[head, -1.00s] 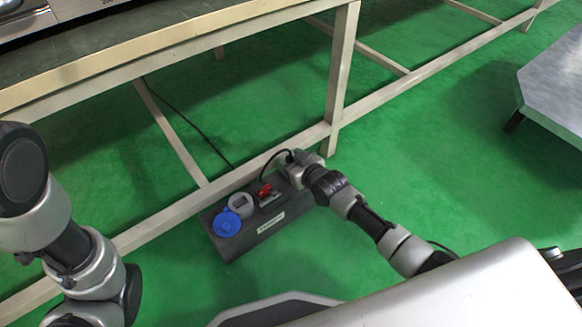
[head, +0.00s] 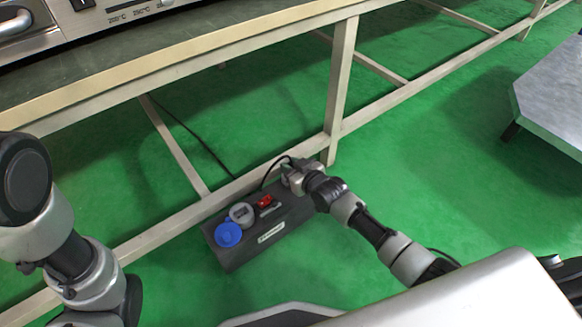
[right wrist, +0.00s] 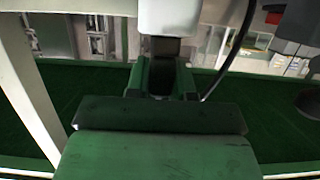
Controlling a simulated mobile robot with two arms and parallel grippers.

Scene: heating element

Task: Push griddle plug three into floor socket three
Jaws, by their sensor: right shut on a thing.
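The dark floor socket box (head: 245,253) lies on the green floor beside the bench's lower rail. On it are a blue round cap (head: 228,234), a pale round socket (head: 242,212) and a red part (head: 265,201). My right gripper (head: 296,174) is at the box's far right end, shut on a plug that it mostly hides in the head view. In the right wrist view the gripper (right wrist: 168,78) closes around the plug's dark part (right wrist: 165,47), under a pale body. I cannot tell whether the plug is seated. My left gripper is out of view; only my left arm shows.
A black cable (head: 190,133) runs down from under the bench (head: 230,57) towards the box. A bench leg (head: 341,90) stands just behind my right gripper. The griddle (head: 75,22) is at top left. A metal platform (head: 550,95) is at right, with clear floor between.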

